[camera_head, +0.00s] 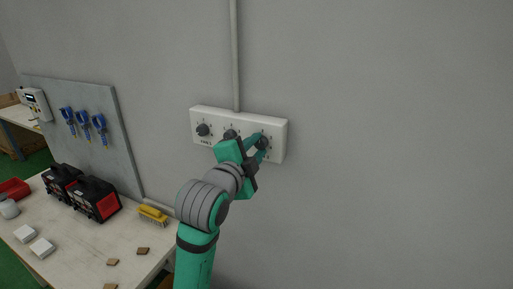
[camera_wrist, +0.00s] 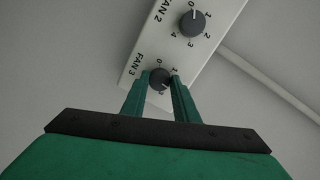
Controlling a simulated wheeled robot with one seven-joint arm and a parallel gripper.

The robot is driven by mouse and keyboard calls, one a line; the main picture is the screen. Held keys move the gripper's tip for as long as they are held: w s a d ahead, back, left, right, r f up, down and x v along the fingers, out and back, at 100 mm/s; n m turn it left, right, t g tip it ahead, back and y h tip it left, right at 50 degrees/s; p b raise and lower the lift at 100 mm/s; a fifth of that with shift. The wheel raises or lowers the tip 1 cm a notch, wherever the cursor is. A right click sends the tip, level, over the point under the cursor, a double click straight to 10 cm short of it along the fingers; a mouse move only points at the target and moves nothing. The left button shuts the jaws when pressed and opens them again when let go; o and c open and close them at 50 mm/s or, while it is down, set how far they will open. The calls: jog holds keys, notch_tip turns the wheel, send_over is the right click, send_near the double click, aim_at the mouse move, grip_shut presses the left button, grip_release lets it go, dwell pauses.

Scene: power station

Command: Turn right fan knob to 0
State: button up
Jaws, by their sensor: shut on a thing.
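A white panel (camera_head: 275,127) with three dark round knobs is on the grey wall. The right knob (camera_head: 263,142) is labelled FAN 3 in the wrist view, where this knob (camera_wrist: 160,77) sits between my green fingertips. My gripper (camera_head: 258,143) is shut on it from the front. The knob's light mark points down and right, toward a numeral partly hidden by the right finger; I cannot read the setting surely. The 0 of its scale shows above the knob. The FAN 2 knob (camera_wrist: 192,22) is beside it, untouched, its mark near 0. The left knob (camera_head: 203,130) is clear of my arm.
A grey conduit (camera_head: 235,55) runs up the wall from the panel. Below left, a workbench (camera_head: 75,245) holds black-and-red devices (camera_head: 95,199) and a yellow brush (camera_head: 153,215). A board (camera_head: 112,140) with blue-handled tools stands behind. The wall right of the panel is bare.

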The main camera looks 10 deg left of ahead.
jog(key=n+h, duration=0.1)
jog(key=n, duration=0.4)
jog(key=shift+n, duration=0.4)
jog(key=n+h, duration=0.1)
jog(key=n, duration=0.4)
jog(key=shift+f+n, duration=0.15)
jog(key=shift+n, duration=0.25)
jog(key=n+h, duration=0.1)
jog(key=n, duration=0.4)
jog(key=shift+f+n, duration=0.1)
jog(key=shift+n, duration=0.3)
jog(key=n, duration=0.5)
jog(key=shift+n, duration=0.3)
jog(key=o, duration=1.1)
jog(key=shift+c, duration=0.2)
jog(key=shift+a, duration=0.1)
